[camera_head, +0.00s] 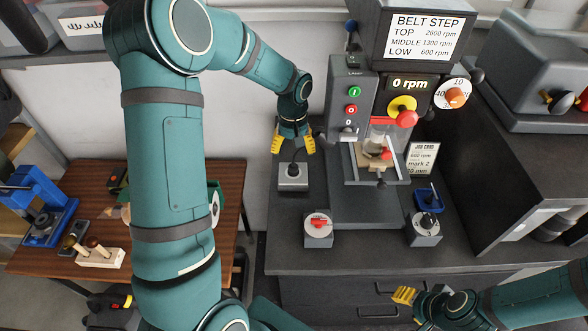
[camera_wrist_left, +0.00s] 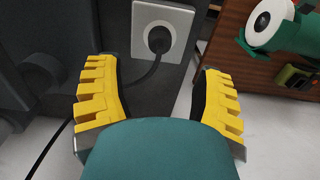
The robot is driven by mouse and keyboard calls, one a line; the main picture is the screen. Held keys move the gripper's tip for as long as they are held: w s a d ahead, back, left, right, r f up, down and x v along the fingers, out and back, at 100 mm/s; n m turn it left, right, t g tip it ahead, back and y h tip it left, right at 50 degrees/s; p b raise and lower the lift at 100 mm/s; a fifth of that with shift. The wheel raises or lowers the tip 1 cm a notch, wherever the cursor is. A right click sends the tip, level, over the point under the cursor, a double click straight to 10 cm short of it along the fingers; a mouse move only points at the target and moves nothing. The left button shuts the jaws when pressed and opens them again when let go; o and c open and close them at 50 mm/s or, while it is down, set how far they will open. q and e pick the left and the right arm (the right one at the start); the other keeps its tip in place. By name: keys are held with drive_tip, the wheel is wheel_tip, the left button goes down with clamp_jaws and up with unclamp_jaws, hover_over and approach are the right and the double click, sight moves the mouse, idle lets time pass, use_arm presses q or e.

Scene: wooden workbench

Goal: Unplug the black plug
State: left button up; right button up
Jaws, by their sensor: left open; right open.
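The black plug (camera_wrist_left: 159,40) sits in a pale grey square socket (camera_wrist_left: 178,18) in the left wrist view, with a black cable (camera_wrist_left: 146,76) running down from it. In the head view the plug (camera_head: 293,170) shows on top of the socket box (camera_head: 292,185) on the dark bench. My left gripper (camera_head: 292,143) is open just above and behind it. In the left wrist view its two yellow fingers (camera_wrist_left: 160,95) are spread wide, with the plug ahead of them and not between the tips. My right gripper (camera_head: 405,296) is open and empty by the bench front, partly seen.
The drill press (camera_head: 367,205) stands right of the socket, its display reading 0 rpm. A red-switch box (camera_head: 318,228) and a grey dial box (camera_head: 424,230) flank its base. A brown side table (camera_head: 60,262) with tools lies left. My left arm covers part of it.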

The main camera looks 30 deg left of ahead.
sight(293, 165)
use_arm(q)
wheel_tip(293, 165, down, 7)
drive_tip(key=b, duration=0.5)
drive_tip(key=shift+f, duration=0.2)
drive_tip(key=shift+f+b, duration=0.4)
drive_tip(key=shift+f, duration=0.2)
idle(0.5)
drive_tip(key=shift+r, duration=0.1)
clamp_jaws()
drive_tip(key=shift+r, duration=0.15)
drive_tip(key=shift+r+p, duration=1.75)
drive_tip(key=shift+r, duration=1.1)
